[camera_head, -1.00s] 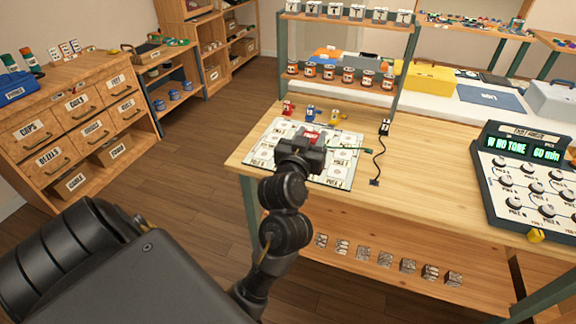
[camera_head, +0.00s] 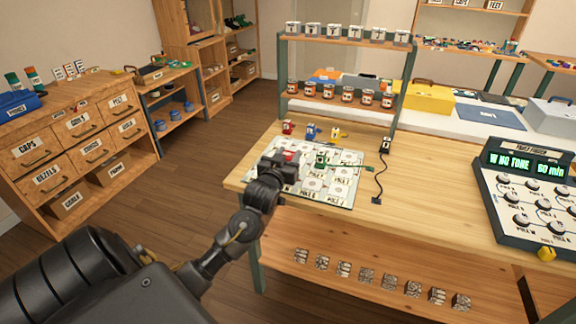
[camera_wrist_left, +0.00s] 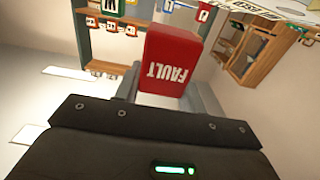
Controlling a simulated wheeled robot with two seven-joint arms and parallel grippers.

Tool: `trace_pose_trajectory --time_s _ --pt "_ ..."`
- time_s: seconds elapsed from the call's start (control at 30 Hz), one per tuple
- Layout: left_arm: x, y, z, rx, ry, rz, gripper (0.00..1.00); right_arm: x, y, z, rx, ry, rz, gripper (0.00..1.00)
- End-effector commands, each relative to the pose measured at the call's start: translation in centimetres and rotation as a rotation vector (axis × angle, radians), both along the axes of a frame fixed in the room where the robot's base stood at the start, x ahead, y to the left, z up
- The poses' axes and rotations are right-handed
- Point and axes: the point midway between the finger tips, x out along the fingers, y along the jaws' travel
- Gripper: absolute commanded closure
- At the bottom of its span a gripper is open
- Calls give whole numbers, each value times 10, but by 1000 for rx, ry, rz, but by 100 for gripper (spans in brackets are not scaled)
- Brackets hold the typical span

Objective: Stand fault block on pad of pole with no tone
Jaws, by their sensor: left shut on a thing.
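My left gripper (camera_head: 282,168) is shut on the red fault block (camera_wrist_left: 172,62), whose white "FAULT" lettering shows upside down in the left wrist view. In the head view the red block (camera_head: 291,155) shows just behind the gripper, over the left part of the white pad board (camera_head: 345,200). Whether it touches the board I cannot tell. The board has several pads with pole labels, mostly too small to read; the arm hides its left part. The tester display (camera_head: 525,163) reads "NO TONE" and "60 min", with a letter before it that looks like W. My right gripper is out of view.
A green piece (camera_head: 321,161) stands on the board. Small red (camera_head: 288,127), blue (camera_head: 310,132) and yellow (camera_head: 336,133) items stand behind it. A black corded item (camera_head: 384,145) is at its right. A two-tier rack (camera_head: 335,98) rises behind. The middle tabletop is bare.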

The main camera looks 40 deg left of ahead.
Motion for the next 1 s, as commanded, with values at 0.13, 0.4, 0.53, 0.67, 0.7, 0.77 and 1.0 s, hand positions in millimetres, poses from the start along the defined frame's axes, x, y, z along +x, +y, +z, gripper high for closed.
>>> trace_pose_trajectory --time_s 0.13,0.4,0.53,0.67,0.7,0.77,1.0 --pt "2 7 -10 1 3 1 84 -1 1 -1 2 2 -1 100" --pt "2 5 -36 -1 -1 0 84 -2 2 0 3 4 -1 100" --pt "2 5 -36 -1 -1 0 84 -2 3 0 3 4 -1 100" --pt "2 5 -37 -1 0 0 84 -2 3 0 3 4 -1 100" --pt "2 5 -39 -1 0 0 84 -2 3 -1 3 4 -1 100" --pt "2 5 -41 -1 0 0 84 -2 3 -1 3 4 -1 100" --pt "2 5 -40 0 0 0 38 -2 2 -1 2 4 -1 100"
